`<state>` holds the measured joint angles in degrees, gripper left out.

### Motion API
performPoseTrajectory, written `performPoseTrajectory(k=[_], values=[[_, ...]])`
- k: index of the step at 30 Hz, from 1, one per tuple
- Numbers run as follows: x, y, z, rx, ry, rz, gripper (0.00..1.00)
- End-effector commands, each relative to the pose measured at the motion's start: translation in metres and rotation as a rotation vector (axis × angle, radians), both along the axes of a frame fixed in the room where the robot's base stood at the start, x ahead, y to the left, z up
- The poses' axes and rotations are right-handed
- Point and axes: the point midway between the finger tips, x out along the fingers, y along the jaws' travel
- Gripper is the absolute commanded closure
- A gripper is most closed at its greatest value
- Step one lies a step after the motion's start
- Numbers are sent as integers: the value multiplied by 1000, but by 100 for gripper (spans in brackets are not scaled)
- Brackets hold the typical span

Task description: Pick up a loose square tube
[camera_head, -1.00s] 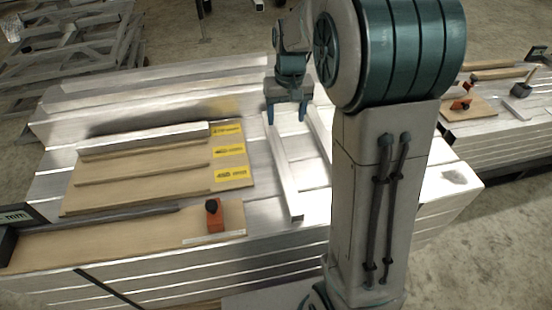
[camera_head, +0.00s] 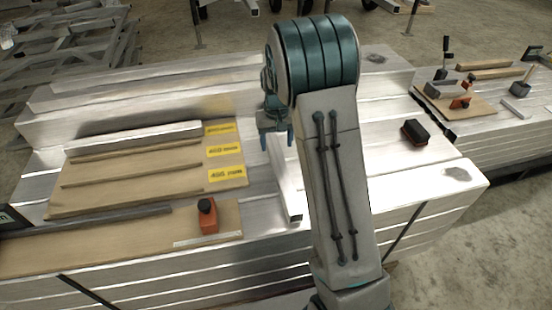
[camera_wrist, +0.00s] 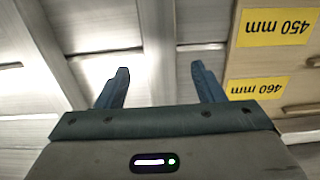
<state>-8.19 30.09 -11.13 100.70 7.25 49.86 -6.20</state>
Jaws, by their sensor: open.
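A loose silver square tube (camera_head: 288,195) lies on the metal stack, right of the yellow-labelled board; my arm hides part of it. In the wrist view this tube (camera_wrist: 157,45) runs up the picture in line with the gap between my fingers. A second loose tube (camera_wrist: 48,55) lies slanted to its left in the wrist view; my arm hides it in the head view. My gripper (camera_head: 277,140) is open and empty at the tube's far part, and its fingers also show in the wrist view (camera_wrist: 160,72). I cannot tell its exact height above the tube.
The wooden board (camera_head: 150,192) with yellow labels holds a silver tube (camera_head: 135,138) on its far strip. An orange-and-black tool (camera_head: 208,216) stands on the nearer board. A black brush-like block (camera_head: 415,132) lies at the right. A second stack with tools (camera_head: 490,135) stands farther right.

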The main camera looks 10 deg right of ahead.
Motion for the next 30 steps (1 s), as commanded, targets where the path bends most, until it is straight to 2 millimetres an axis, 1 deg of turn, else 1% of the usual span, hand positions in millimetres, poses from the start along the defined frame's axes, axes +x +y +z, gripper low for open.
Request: performPoseTrajectory(k=[4,9,11,13,18,19,25,26,30], values=[[-1,0,-14,0,3,-1,38],[-2,1,-41,-1,4,-1,38],[-2,1,-48,0,3,-1,38],[-1,1,-52,0,1,-1,38],[-1,1,-51,0,0,-1,38],[-1,1,-51,0,0,-1,41],[-1,1,-51,0,0,-1,97],[-1,1,-51,0,0,-1,100],[-1,1,-50,0,-1,-1,100]])
